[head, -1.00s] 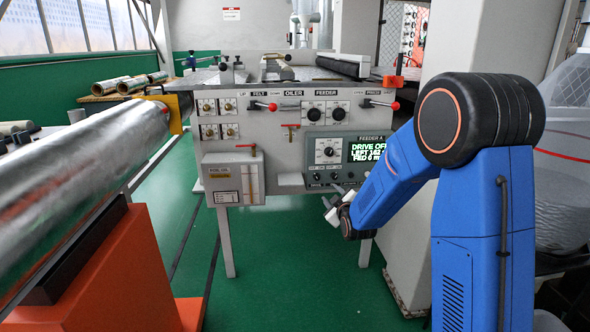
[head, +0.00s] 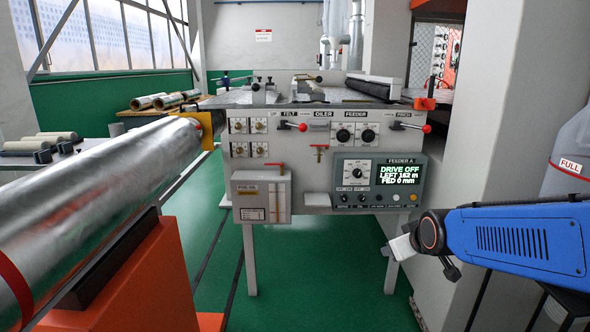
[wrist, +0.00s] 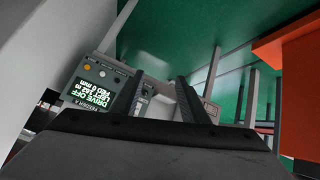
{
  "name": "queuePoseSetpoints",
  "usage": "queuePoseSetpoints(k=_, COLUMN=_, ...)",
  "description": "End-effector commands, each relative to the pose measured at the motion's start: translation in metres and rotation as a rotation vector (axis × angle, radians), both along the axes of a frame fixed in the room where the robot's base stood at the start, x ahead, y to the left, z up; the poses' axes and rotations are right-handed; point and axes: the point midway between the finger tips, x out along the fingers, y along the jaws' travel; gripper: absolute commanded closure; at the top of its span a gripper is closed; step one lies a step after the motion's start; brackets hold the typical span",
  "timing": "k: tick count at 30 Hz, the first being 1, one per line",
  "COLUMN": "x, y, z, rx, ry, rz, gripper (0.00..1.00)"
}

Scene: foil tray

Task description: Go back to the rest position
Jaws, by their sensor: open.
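My blue arm reaches in from the right edge in the head view, held low and folded. The feeder panel also shows past the fingers in the wrist view (wrist: 95,82), tilted. Its screen (head: 398,174) reads DRIVE OFF, LEFT 162 m, FED 0 mm.
A large foil roll (head: 110,200) on an orange stand (head: 135,280) fills the left. The machine's front (head: 320,150) carries red-knobbed levers, dials and an oil box (head: 262,197). A pale pillar (head: 490,130) stands at right. Green floor (head: 320,265) is open below the machine.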

Motion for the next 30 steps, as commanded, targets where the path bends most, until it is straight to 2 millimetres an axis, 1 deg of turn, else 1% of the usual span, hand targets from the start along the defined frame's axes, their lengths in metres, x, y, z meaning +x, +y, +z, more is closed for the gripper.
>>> queuePoseSetpoints(k=1, x=-0.018, y=-0.002, z=0.003, rx=0.015, ry=0.021, rz=-0.016, gripper=0.59)
queuePoseSetpoints(k=7, x=-0.090, y=-0.007, z=0.002, rx=0.071, ry=0.138, rz=-0.088, gripper=0.59)
queuePoseSetpoints(k=14, x=-0.176, y=-0.012, z=-0.005, rx=0.129, ry=0.270, rz=-0.181, gripper=0.59)
queuePoseSetpoints(k=15, x=-0.190, y=-0.012, z=-0.007, rx=0.137, ry=0.293, rz=-0.197, gripper=0.59)
queuePoseSetpoints(k=18, x=-0.222, y=-0.014, z=-0.011, rx=0.155, ry=0.342, rz=-0.235, gripper=0.59)
queuePoseSetpoints(k=21, x=-0.247, y=-0.015, z=-0.015, rx=0.169, ry=0.380, rz=-0.264, gripper=0.59)
queuePoseSetpoints(k=24, x=-0.262, y=-0.015, z=-0.017, rx=0.176, ry=0.405, rz=-0.282, gripper=0.59)
queuePoseSetpoints(k=27, x=-0.268, y=-0.015, z=-0.019, rx=0.179, ry=0.416, rz=-0.292, gripper=0.59)
queuePoseSetpoints(k=30, x=-0.270, y=-0.016, z=-0.019, rx=0.180, ry=0.418, rz=-0.294, gripper=0.59)
